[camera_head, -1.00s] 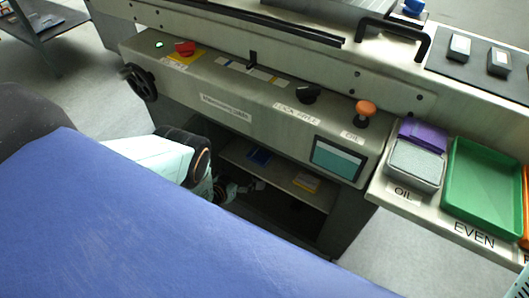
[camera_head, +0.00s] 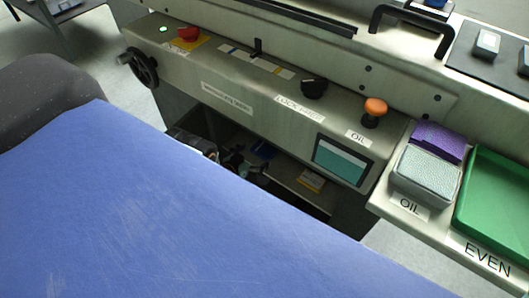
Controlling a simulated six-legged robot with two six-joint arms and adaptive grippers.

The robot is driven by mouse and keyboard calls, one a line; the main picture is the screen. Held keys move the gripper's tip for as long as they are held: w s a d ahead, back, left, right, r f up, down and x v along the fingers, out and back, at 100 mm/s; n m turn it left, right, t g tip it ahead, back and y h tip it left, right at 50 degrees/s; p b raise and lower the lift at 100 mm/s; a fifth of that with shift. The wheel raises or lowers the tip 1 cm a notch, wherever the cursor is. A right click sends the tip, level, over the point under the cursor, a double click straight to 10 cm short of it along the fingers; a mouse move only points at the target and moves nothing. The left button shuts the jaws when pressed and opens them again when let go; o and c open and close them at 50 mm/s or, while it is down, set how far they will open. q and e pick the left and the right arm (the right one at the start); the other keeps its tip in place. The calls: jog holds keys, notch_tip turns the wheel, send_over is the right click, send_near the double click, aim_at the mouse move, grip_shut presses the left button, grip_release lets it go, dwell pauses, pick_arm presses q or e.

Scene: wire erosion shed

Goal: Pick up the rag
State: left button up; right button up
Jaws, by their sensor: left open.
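A folded purple cloth (camera_head: 438,141), which looks like the rag, lies at the back of the ledge on the right, behind a grey textured block in a container (camera_head: 427,174). My left gripper (camera_head: 236,163) is low at the open shelf under the machine's front panel, far to the left of the purple cloth. It is small, dark and partly hidden by the blue surface in the foreground. It is open, and I see nothing held in it. My right gripper is not in view.
The machine's front panel (camera_head: 230,85) carries a red knob (camera_head: 188,33), an orange button (camera_head: 375,107) and a small screen (camera_head: 341,160). A green tray (camera_head: 497,205) stands at the right.

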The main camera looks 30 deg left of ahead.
aim_at(262, 151)
pick_arm(q)
jog(key=shift+f+b+x, duration=0.2)
jog(key=shift+b+x, duration=0.45)
jog(key=shift+x, duration=0.5)
jog(key=shift+w+d+b, duration=0.15)
jog(key=shift+w+b, duration=0.15)
jog(key=shift+w, duration=0.2)
jog(key=c, duration=1)
